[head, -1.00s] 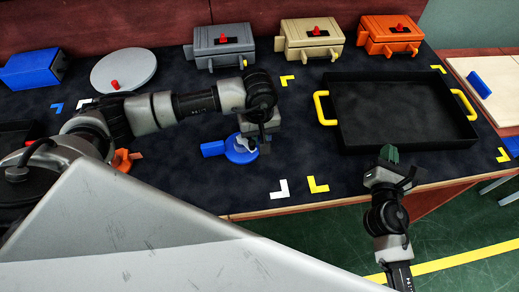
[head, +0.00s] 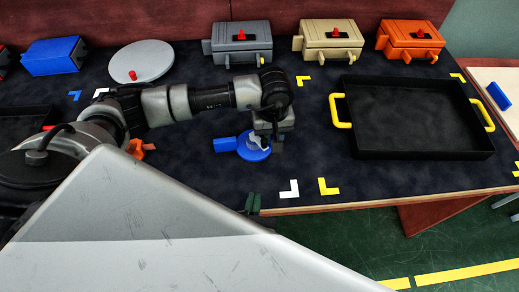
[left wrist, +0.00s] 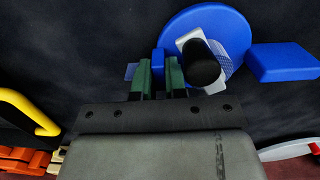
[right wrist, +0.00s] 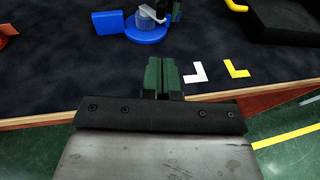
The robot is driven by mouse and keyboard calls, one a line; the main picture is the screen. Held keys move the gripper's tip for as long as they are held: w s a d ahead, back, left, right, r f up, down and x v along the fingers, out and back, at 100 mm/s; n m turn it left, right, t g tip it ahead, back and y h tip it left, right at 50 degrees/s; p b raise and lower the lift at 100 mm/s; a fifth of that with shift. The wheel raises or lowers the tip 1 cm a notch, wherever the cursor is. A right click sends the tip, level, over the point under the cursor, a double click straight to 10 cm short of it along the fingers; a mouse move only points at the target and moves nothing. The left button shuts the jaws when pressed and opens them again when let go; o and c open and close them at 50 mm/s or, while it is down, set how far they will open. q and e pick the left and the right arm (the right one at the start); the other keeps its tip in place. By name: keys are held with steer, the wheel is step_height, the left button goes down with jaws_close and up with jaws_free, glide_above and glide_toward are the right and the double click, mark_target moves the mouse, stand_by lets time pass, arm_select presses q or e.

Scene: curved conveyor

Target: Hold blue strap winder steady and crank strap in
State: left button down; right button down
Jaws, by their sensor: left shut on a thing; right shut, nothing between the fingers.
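The blue strap winder (head: 254,147) lies on the dark table mat, with a round blue body and a blue block (head: 226,145) on its left side. In the left wrist view the winder (left wrist: 232,38) shows a grey crank (left wrist: 190,42) with a black knob (left wrist: 200,63). My left gripper (head: 276,144) is shut on a small blue part at the winder's edge; its green fingers (left wrist: 161,77) partly hide that part. My right gripper (head: 253,203) is shut and empty near the table's front edge. Its green fingers (right wrist: 163,76) point toward the winder (right wrist: 148,29), apart from it.
A black tray (head: 345,145) with yellow handles stands right of the winder. Grey (head: 224,45), tan (head: 318,38) and orange (head: 398,38) boxes line the back, with a grey disc (head: 160,58) to their left. White (head: 290,190) and yellow (head: 327,187) corner marks lie in front.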

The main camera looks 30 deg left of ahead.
mark_target(264, 145)
steer(key=x, duration=0.8)
steer(key=r+x, duration=0.1)
steer(key=x, duration=0.3)
steer(key=shift+w, duration=0.2)
steer(key=shift+w+a, duration=0.2)
steer(key=shift+w, duration=0.3)
